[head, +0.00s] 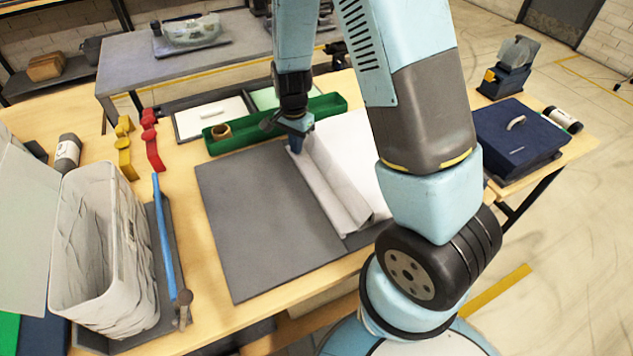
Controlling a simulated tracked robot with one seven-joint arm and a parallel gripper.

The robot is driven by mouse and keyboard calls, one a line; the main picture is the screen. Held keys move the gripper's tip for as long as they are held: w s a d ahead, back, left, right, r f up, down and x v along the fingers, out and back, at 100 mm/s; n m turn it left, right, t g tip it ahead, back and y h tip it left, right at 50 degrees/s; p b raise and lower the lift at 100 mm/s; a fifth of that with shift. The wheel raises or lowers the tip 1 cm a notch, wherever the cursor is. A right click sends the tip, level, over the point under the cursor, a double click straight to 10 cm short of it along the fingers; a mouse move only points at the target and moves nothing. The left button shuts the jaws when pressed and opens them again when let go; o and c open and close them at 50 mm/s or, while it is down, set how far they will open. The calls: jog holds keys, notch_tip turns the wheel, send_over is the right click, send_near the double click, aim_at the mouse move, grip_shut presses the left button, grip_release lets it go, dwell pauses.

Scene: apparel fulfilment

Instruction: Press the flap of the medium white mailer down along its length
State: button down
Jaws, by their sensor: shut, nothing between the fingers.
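The white mailer (362,145) lies on the right part of a dark grey mat (250,225), partly hidden behind my arm. Its flap (330,185) is a long strip along the mailer's left side, with a visible fold that looks slightly raised at the near end. My gripper (295,146) is shut and empty, pointing down at the far end of the flap. Its fingertips appear to be at or just above the flap; I cannot tell if they touch.
A navy case (515,135) sits right. The mat's left half is clear.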

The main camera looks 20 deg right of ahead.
aim_at(309, 172)
jog(key=shift+r, duration=0.4)
jog(key=s, duration=0.2)
jog(key=s+d, duration=0.1)
jog(key=s, duration=0.5)
jog(key=shift+d+r, duration=0.2)
jog(key=shift+d, duration=0.1)
jog(key=shift+s, duration=0.1)
jog(key=shift+f, duration=0.7)
dwell(0.5)
jog(key=shift+r, duration=0.5)
